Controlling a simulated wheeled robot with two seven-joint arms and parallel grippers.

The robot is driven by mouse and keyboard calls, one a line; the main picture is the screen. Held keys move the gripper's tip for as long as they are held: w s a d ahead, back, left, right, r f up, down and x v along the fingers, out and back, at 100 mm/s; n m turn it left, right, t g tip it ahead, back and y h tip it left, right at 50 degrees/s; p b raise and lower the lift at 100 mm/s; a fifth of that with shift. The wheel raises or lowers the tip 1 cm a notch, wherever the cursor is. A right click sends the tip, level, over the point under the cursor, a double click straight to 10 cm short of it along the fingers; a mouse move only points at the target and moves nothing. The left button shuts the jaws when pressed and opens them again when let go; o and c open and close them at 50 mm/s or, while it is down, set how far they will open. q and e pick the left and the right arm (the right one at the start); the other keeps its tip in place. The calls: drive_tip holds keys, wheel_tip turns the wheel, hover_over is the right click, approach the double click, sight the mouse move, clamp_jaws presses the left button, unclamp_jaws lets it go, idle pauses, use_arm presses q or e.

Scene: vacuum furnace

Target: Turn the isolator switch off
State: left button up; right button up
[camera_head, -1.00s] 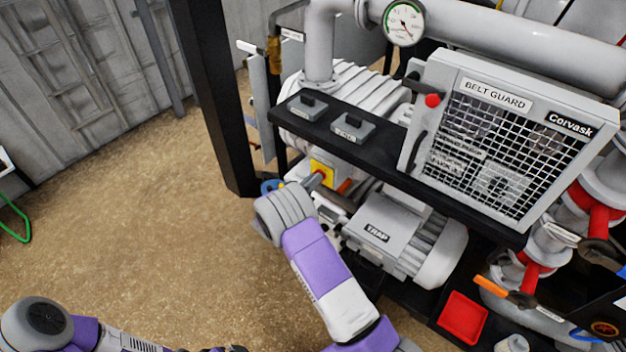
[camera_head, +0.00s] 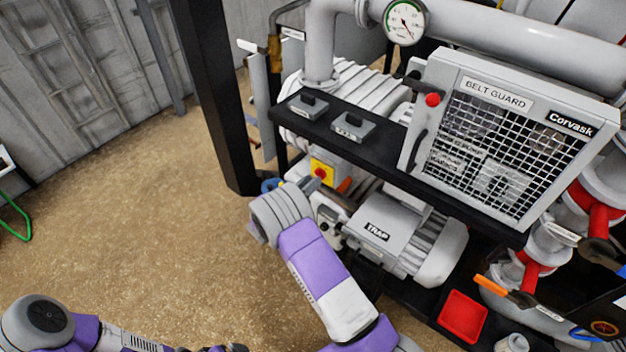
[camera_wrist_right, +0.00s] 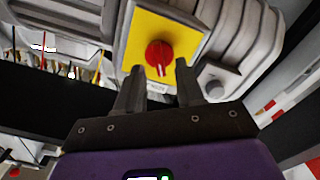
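The isolator switch is a red rotary knob (camera_wrist_right: 159,55) on a yellow plate (camera_wrist_right: 185,30), mounted on a grey box. In the head view the yellow plate (camera_head: 322,171) shows under the black shelf, just beyond my right gripper (camera_head: 312,186). In the right wrist view my right gripper (camera_wrist_right: 158,80) points at the knob.
The black shelf (camera_head: 385,166) runs above the switch and carries two small grey boxes and the belt guard (camera_head: 505,135). A motor labelled TRAP (camera_head: 385,232) is right of my right wrist. A black post (camera_head: 215,100) stands left.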

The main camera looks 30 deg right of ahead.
drive_tip(key=shift+v, duration=2.8)
